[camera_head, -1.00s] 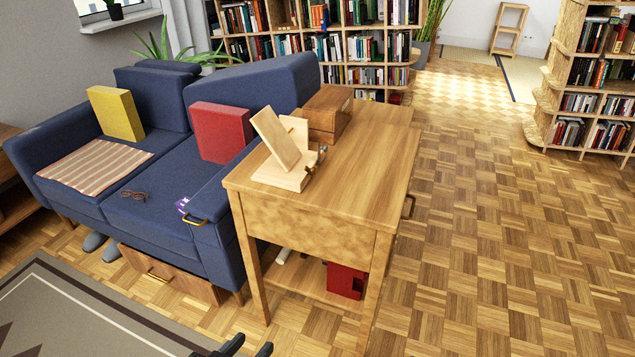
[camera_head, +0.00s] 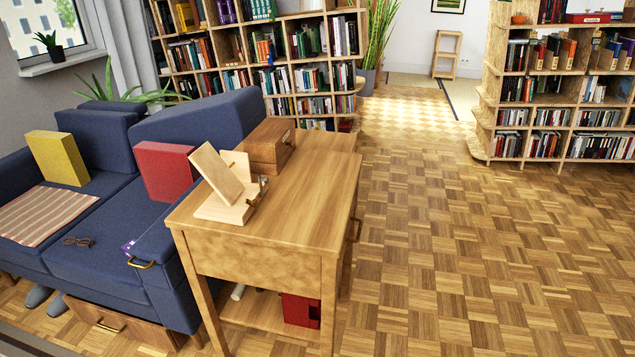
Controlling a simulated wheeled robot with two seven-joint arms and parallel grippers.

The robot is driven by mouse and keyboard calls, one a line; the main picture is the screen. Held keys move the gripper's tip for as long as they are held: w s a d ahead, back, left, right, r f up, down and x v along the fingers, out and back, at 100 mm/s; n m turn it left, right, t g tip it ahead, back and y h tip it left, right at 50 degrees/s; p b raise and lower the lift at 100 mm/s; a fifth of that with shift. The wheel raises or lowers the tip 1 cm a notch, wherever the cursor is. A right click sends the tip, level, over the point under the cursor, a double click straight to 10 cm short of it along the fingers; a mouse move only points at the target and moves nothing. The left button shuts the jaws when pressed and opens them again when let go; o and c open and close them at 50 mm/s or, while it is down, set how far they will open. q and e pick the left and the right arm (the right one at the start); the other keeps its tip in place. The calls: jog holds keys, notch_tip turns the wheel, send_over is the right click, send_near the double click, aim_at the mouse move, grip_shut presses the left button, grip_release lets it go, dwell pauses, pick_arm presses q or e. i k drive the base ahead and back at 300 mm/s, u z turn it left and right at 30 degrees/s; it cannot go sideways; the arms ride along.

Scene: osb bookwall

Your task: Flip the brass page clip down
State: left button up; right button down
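A light wooden book stand (camera_head: 226,192) with a tilted board stands on the left part of the wooden side table (camera_head: 284,226). A small brass piece, which looks like the page clip (camera_head: 263,184), is at the right side of the stand. It is too small to tell whether it is up or down. Neither of my grippers is in the head view.
A wooden box (camera_head: 268,146) stands behind the stand on the table. The blue sofa (camera_head: 110,244) adjoins the table on the left. Bookshelves (camera_head: 549,92) stand at the back and right. The parquet floor (camera_head: 440,250) right of the table is clear.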

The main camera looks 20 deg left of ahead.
aim_at(253, 204)
jog(key=u, duration=0.1)
jog(key=i, duration=0.85)
jog(key=u, duration=0.75)
